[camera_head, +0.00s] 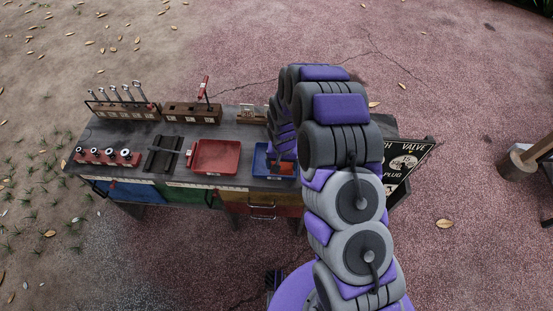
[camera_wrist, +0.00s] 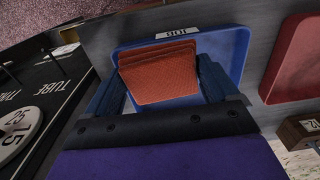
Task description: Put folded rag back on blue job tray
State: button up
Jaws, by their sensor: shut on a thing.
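The folded rag (camera_wrist: 160,82) is orange-red with stacked layers. In the wrist view it sits between the two dark fingers of my gripper (camera_wrist: 160,88), which is shut on it. The blue job tray (camera_wrist: 226,46) lies directly behind the rag in that view, with a "JOB" label at its edge. In the head view the blue tray (camera_head: 260,160) is on the bench top, partly hidden by my arm, and the rag (camera_head: 284,168) shows as a red patch over it. I cannot tell whether the rag touches the tray floor.
A red tray (camera_head: 216,156) stands just left of the blue tray. A black valve sign (camera_head: 404,162) stands at the right end.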

jog(key=w+a, duration=0.1)
jog(key=w, duration=0.1)
jog(key=w+a+b, duration=0.1)
jog(key=w, duration=0.1)
jog(key=shift+w+a+f, duration=0.1)
jog(key=shift+a+f, duration=0.2)
jog(key=shift+f, duration=0.05)
jog(key=shift+w+a, duration=0.3)
jog(key=shift+a, duration=0.15)
jog(key=shift+w+d+f, duration=0.1)
jog(key=shift+w+f, duration=0.05)
jog(key=d+f, duration=0.1)
jog(key=f+b, duration=0.1)
jog(key=f, duration=0.1)
jog(key=shift+d+f, duration=0.1)
jog(key=shift+d, duration=0.3)
jog(key=shift+a, duration=0.5)
jog(key=o, duration=0.8)
jog(key=shift+a, duration=0.35)
jog(key=shift+d+r, duration=0.25)
jog(key=shift+d, duration=0.4)
jog(key=shift+a+r+p, duration=0.2)
jog(key=shift+r+p, duration=0.95)
jog(key=shift+r, duration=4.75)
